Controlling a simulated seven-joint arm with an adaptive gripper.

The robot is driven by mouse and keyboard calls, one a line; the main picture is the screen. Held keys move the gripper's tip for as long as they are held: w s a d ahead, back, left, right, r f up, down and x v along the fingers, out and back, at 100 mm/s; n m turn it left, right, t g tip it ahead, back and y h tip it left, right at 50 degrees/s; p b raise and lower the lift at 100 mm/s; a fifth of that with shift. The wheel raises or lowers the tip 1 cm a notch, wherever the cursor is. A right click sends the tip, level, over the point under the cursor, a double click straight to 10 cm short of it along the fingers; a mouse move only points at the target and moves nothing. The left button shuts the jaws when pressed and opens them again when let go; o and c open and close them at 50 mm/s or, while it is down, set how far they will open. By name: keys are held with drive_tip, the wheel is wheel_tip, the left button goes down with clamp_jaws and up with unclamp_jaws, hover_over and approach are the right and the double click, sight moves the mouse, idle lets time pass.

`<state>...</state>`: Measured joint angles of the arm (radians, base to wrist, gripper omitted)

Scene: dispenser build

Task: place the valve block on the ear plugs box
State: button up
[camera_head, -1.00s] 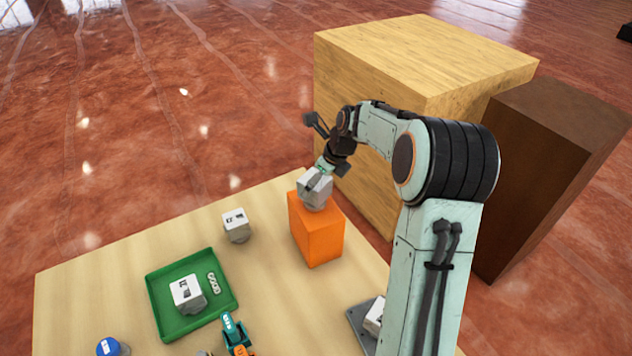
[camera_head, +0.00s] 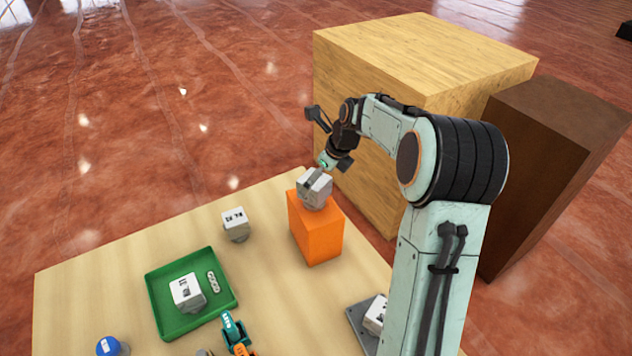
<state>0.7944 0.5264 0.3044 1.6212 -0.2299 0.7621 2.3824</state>
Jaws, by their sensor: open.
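The orange box (camera_head: 317,237), which I take to be the ear plugs box, stands upright near the far right edge of the table. A grey block (camera_head: 316,193), which I take to be the valve block, rests on its top and sits slightly turned. My gripper (camera_head: 323,172) is open just above and behind the block, at its upper edge. The fingertips are small and partly hidden, so I cannot tell whether they still touch the block.
A similar white-grey block (camera_head: 236,225) stands to the left. A green tray (camera_head: 160,318) holds another block (camera_head: 187,292) and a small pale part. A further block (camera_head: 375,316) sits on a grey plate at right. A large wooden crate (camera_head: 370,120) stands behind the table.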

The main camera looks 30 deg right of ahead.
drive_tip(key=v, duration=1.1)
drive_tip(key=s+a+f+n+g+h, duration=0.1)
drive_tip(key=s+a+n, duration=0.4)
drive_tip(key=a+n, duration=0.3)
drive_tip(key=s+a+n+g, duration=0.2)
drive_tip(key=s+a+n, duration=0.3)
drive_tip(key=a+n, duration=0.25)
drive_tip(key=s+a+f+n, duration=0.2)
drive_tip(key=s+a+n, duration=0.1)
drive_tip(key=s+n, duration=0.4)
drive_tip(key=s+a+f+n+g, duration=0.1)
drive_tip(key=s+a+f+n, duration=0.2)
drive_tip(key=s+n, duration=0.5)
drive_tip(key=shift+s+n, duration=0.3)
drive_tip(key=shift+n, duration=0.85)
